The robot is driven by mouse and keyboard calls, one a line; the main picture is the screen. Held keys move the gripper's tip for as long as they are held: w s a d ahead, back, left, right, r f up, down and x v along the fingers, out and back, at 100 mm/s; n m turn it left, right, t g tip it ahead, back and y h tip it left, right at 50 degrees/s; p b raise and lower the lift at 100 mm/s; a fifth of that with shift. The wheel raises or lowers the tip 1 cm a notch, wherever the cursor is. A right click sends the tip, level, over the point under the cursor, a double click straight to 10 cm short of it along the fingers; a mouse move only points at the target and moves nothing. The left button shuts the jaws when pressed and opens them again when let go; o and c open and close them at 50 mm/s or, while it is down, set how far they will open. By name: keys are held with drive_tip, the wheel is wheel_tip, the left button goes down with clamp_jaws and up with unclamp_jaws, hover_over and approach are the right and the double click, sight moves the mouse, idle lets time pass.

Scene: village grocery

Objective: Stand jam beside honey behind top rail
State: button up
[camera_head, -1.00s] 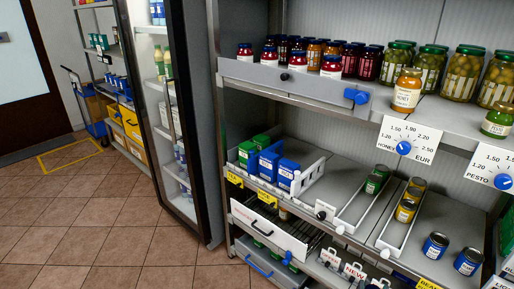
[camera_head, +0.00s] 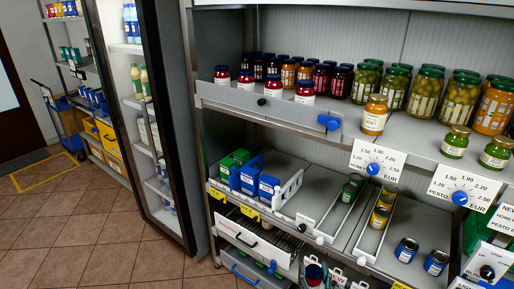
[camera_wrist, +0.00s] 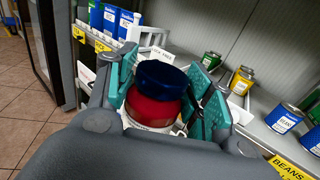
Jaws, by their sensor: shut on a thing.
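My gripper (camera_wrist: 163,92) is shut on a jam jar (camera_wrist: 154,110) with a dark blue lid, red contents and a pale label, its teal pads on both sides. The held jar (camera_head: 314,273) also shows at the bottom edge of the head view, in front of and well below the top shelf. The honey jar (camera_head: 375,114), amber with a gold lid, stands upright on the top shelf, just right of the rail's blue knob (camera_head: 329,122). The grey top rail (camera_head: 240,99) runs along the shelf's front left; several red jars with white labels (camera_head: 271,85) stand behind it.
Darker jars and green-lidded jars (camera_head: 420,93) fill the back of the top shelf. Pesto jars (camera_head: 455,142) stand right of the honey. Price dials (camera_head: 377,160) hang from the shelf edge. Below are blue boxes (camera_head: 268,188), small cans (camera_head: 380,213) and blue tins (camera_head: 406,250).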

drive_tip(key=shift+a+r, duration=0.3)
drive_tip(key=shift+r, duration=0.45)
drive_tip(key=shift+s+a+f, duration=0.1)
drive_tip(key=shift+a+f, duration=0.2)
drive_tip(key=shift+a, duration=0.25)
drive_tip(key=shift+d, duration=0.1)
